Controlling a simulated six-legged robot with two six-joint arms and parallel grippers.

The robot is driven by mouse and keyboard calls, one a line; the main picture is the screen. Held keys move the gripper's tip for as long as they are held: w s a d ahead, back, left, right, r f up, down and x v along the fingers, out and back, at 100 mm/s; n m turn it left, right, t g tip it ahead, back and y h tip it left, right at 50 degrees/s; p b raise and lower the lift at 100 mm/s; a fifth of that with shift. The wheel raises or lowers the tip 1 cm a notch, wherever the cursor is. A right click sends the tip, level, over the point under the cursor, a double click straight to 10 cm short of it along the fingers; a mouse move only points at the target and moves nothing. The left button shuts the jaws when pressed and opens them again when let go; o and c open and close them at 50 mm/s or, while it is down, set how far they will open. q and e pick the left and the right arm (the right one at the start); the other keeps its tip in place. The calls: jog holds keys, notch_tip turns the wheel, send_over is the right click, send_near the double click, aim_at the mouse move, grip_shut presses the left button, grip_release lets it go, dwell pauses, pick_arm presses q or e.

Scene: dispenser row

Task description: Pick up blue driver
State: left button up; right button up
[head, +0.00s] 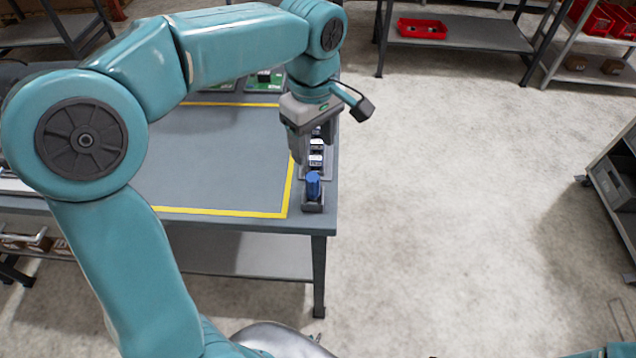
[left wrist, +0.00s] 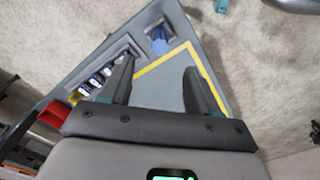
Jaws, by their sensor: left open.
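The blue driver (head: 313,186) stands upright in a small dark holder (head: 313,205) at the front right corner of the workbench. It also shows in the left wrist view (left wrist: 159,42), beyond the fingertips and apart from them. My left gripper (head: 299,158) hangs over the right edge of the bench, behind and above the driver. In the left wrist view its two fingers (left wrist: 158,77) are spread with nothing between them. The right gripper is not in view.
A row of small dispensers (head: 316,160) lines the bench's right edge behind the driver, partly hidden by my gripper. The bench top (head: 215,160) inside the yellow line is clear. Green boards (head: 265,82) lie at the back. Shelves with a red bin (head: 421,29) stand beyond.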

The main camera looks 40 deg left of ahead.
aim_at(313, 177)
pick_arm(q)
jog(key=f, duration=0.7)
jog(key=shift+s+a, duration=0.1)
jog(key=shift+a, duration=0.1)
jog(key=shift+s+d+f, duration=0.15)
jog(key=shift+s+f, duration=0.05)
jog(key=shift+f, duration=0.25)
jog(key=f, duration=0.4)
jog(key=shift+w+f+p, duration=0.3)
jog(key=shift+w, duration=0.1)
jog(key=shift+s, duration=0.25)
jog(key=shift+c, duration=0.5)
jog(key=shift+w, duration=0.2)
grip_shut()
jog(key=shift+s, duration=0.1)
